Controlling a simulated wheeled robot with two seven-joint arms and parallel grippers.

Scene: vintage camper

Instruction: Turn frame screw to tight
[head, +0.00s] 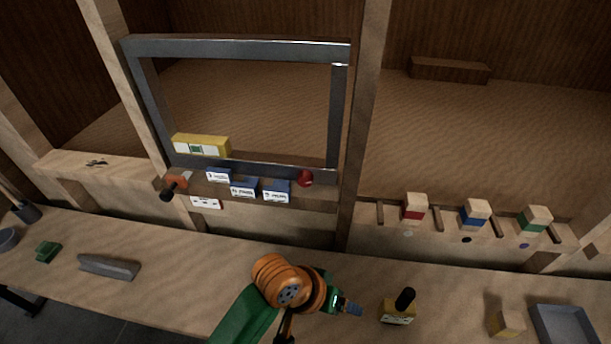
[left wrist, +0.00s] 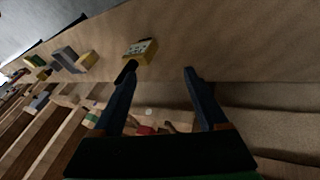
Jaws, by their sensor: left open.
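A grey metal frame (head: 240,48) stands upright against the wooden wall in the head view. A round red knob (head: 305,179) sits at its lower right, and an orange piece with a black handle (head: 173,184) at its lower left. I cannot tell which of these is the frame screw, or how tight it is. My left gripper (head: 354,310) is over the worktop, below and right of the frame and apart from both pieces. In the left wrist view its fingers (left wrist: 160,72) are spread with nothing between them.
A yellow block with a black handle (head: 397,314) stands just right of my left gripper; the wrist view shows the yellow block (left wrist: 142,50) too. A yellow level (head: 201,145) and blue labelled boxes (head: 244,187) are at the frame's lower edge. A grey tray (head: 565,312) lies far right.

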